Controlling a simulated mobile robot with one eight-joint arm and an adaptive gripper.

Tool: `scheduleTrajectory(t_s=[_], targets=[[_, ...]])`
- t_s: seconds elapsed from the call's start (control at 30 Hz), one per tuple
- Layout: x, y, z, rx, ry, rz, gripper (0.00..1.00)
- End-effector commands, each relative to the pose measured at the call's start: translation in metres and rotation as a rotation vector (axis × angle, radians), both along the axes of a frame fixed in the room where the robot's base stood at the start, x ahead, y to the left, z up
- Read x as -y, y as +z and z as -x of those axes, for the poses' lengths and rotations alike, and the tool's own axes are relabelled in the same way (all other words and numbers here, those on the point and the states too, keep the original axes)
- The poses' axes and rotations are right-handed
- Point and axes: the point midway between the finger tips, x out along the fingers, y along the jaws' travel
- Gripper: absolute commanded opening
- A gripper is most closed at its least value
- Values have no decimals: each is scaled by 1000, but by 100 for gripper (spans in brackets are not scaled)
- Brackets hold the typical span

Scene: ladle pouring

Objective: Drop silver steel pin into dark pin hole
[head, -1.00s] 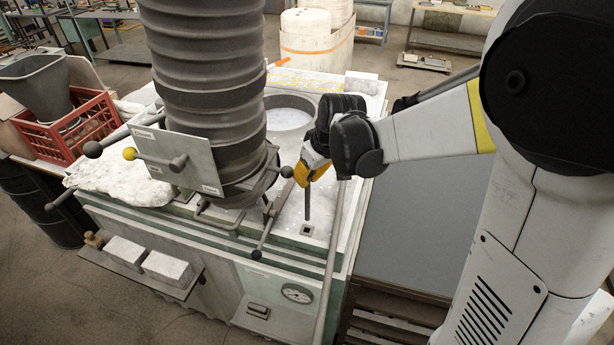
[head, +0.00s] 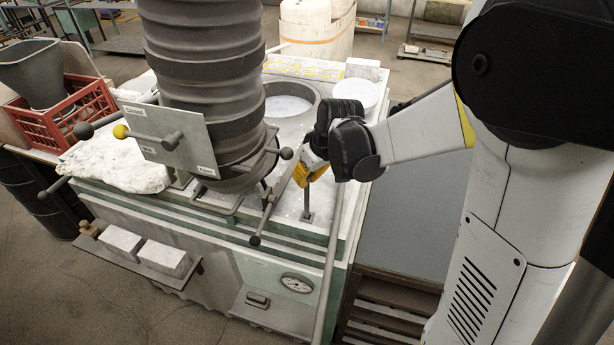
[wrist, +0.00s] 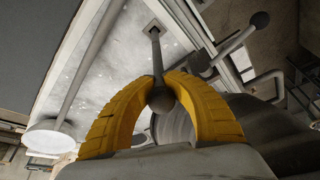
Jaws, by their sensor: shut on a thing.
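My gripper (head: 311,170) has yellow fingers and is shut on the silver steel pin (head: 307,198) near its top. The pin hangs roughly upright below the fingers. In the wrist view the pin (wrist: 156,58) has a ball-shaped head between the two yellow fingers (wrist: 160,90). Its far end overlaps the small square plate of the dark pin hole (wrist: 154,27). In the head view the pin's lower end meets the hole (head: 306,217) on the white bench top. I cannot tell whether the tip is inside the hole or just above it.
A large ribbed grey column with a plate (head: 165,138) and ball-ended levers stands just left of the gripper. A long grey rod (head: 331,250) runs close on the right. A round well (head: 288,105) lies behind. A red crate (head: 62,115) sits far left.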

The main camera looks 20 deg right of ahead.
Motion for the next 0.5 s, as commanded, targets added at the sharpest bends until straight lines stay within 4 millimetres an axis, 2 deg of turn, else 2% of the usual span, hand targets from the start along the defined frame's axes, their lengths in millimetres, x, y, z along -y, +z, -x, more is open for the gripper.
scheduleTrajectory(t_s=[0.5], targets=[[0,-37,0,0,0,0,0]])
